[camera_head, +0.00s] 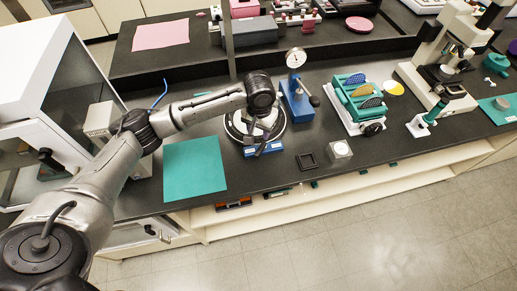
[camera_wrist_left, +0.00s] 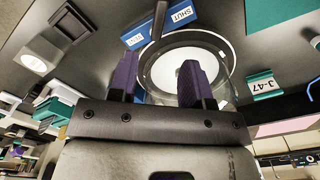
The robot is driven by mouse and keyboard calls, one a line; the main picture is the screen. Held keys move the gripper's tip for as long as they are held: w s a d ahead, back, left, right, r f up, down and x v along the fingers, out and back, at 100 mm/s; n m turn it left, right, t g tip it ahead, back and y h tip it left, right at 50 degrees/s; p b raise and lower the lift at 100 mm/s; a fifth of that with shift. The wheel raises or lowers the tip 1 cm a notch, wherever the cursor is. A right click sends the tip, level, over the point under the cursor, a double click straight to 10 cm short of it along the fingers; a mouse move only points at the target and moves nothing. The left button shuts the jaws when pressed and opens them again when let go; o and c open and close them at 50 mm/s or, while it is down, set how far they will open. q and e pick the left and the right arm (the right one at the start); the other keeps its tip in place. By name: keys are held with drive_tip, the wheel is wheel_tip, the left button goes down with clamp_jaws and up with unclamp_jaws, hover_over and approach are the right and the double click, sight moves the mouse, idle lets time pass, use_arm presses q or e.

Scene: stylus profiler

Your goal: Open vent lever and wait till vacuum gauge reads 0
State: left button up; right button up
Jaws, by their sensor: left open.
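The vacuum gauge (camera_head: 296,58) is a white round dial atop a blue stand; its reading is too small to tell. Left of it, a round chamber with a white plate and clear wall stands on the bench; its dark rim (camera_head: 279,131) shows under my arm. In the left wrist view the chamber's white plate (camera_wrist_left: 168,68) lies beyond my fingers. A dark vent lever (camera_wrist_left: 159,18) sits between a blue SHUT label (camera_wrist_left: 181,14) and another blue label (camera_wrist_left: 135,37). My left gripper (camera_head: 262,148) is open and empty over the chamber's front; it also shows in the wrist view (camera_wrist_left: 158,75).
A teal mat (camera_head: 194,167) lies left of the chamber. A teal rack (camera_head: 352,112) with coloured discs and a microscope (camera_head: 438,75) stand further right.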

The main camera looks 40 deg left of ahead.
sight(259, 151)
use_arm(q)
wheel_tip(259, 151, down, 12)
drive_tip(key=shift+r+b, duration=0.1)
drive_tip(key=shift+b, duration=0.4)
clamp_jaws()
idle(0.4)
